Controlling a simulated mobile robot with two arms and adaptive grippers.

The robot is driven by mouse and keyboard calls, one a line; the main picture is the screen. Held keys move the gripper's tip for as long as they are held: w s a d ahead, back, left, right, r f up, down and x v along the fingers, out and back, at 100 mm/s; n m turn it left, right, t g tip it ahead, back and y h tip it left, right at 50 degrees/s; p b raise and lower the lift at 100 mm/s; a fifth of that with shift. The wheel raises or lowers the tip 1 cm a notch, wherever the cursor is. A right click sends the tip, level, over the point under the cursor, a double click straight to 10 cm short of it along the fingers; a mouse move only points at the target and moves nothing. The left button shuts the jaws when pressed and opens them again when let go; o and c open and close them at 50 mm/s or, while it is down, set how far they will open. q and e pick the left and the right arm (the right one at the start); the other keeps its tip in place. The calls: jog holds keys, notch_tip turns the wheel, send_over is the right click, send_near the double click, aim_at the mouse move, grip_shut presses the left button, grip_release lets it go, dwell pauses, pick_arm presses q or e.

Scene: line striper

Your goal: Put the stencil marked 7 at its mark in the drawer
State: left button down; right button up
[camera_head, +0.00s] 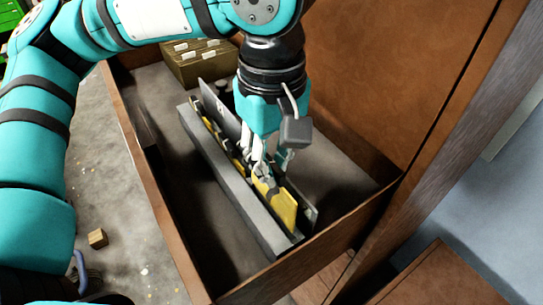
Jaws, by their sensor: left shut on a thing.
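An open brown drawer (170,215) holds a long grey rack (232,190) with thin plates standing on edge in it. A yellow plate (284,208) stands at the rack's near end, with a dark grey plate (304,208) just behind it. A grey plate (218,102) stands toward the far end. My left gripper (262,176) points down into the rack and is shut at the top of the yellow plate. I cannot read a 7 on any plate, and the gripper hides part of the row. My right gripper is out of view.
An olive box (198,62) with white-tabbed cards stands at the drawer's far end. The drawer floor is bare on both sides of the rack. A tall brown panel (385,70) rises along the right. A small wooden block (97,238) lies on the floor outside.

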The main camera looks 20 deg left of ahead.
aim_at(271, 203)
pick_arm(q)
jog(key=shift+f, duration=0.2)
dwell(0.3)
jog(key=shift+f, duration=0.5)
jog(key=shift+f, duration=0.15)
dwell(0.5)
jog(key=shift+f+b, duration=0.5)
jog(key=shift+f, duration=1.05)
jog(key=shift+s+f, duration=0.1)
jog(key=shift+f, duration=1.3)
dwell(0.3)
jog(key=c, duration=1.3)
grip_release()
jog(key=shift+o, duration=0.4)
